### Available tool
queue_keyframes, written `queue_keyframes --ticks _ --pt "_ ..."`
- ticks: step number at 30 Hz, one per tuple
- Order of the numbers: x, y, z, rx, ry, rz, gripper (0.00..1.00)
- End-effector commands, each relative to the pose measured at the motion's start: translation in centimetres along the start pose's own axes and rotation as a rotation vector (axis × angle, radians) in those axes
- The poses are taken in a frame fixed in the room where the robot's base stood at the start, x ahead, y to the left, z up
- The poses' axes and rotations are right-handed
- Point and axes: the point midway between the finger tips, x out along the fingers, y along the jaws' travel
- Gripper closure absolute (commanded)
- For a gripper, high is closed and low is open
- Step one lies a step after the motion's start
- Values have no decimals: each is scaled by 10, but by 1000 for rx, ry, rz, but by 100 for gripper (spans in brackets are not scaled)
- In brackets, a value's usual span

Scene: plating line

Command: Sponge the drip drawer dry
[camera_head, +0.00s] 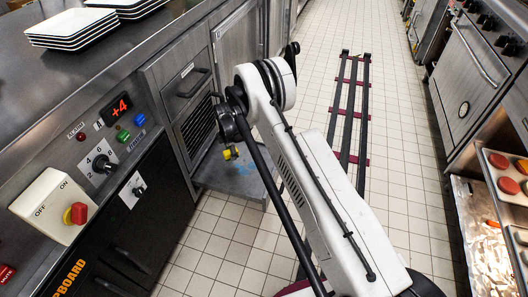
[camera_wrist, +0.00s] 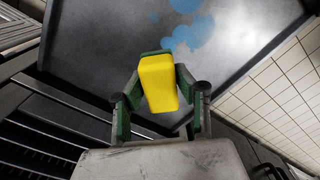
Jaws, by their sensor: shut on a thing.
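The drip drawer (camera_head: 222,180) is pulled open low at the front of the cabinet, a shallow grey metal tray. Blue wet patches (camera_wrist: 190,32) lie on its floor in the wrist view, and some blue also shows in the head view. My gripper (camera_wrist: 158,92) is shut on the yellow sponge (camera_wrist: 160,72), with one green-padded finger on each side. The sponge (camera_head: 231,153) shows small in the head view, above the drawer. Whether it touches the drawer floor I cannot tell. The drawer's back part is partly hidden by my arm.
The counter with a control panel (camera_head: 107,150) and stacked plates (camera_head: 75,27) runs along the left. A vented panel (camera_head: 197,130) is beside the drawer. Tiled floor (camera_head: 200,245) is open around it. An oven (camera_head: 465,80) and food trays (camera_head: 507,178) stand on the right.

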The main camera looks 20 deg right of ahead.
Motion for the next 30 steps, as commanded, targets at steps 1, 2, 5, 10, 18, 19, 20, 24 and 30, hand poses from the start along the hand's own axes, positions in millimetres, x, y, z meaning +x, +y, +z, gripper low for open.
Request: queue_keyframes --ticks 1,2,5,10,18,19,20,24,30 --pt "-6 0 0 0 0 0 92" --pt "-9 0 0 0 0 0 92" --pt "-16 0 0 0 0 0 92" --pt "-23 0 0 0 0 0 92" --pt "-23 0 0 0 0 0 92" --pt "-23 0 0 0 0 0 92" --pt "-23 0 0 0 0 0 92" --pt "-23 0 0 0 0 0 92" --pt "-23 -4 5 0 0 0 92"
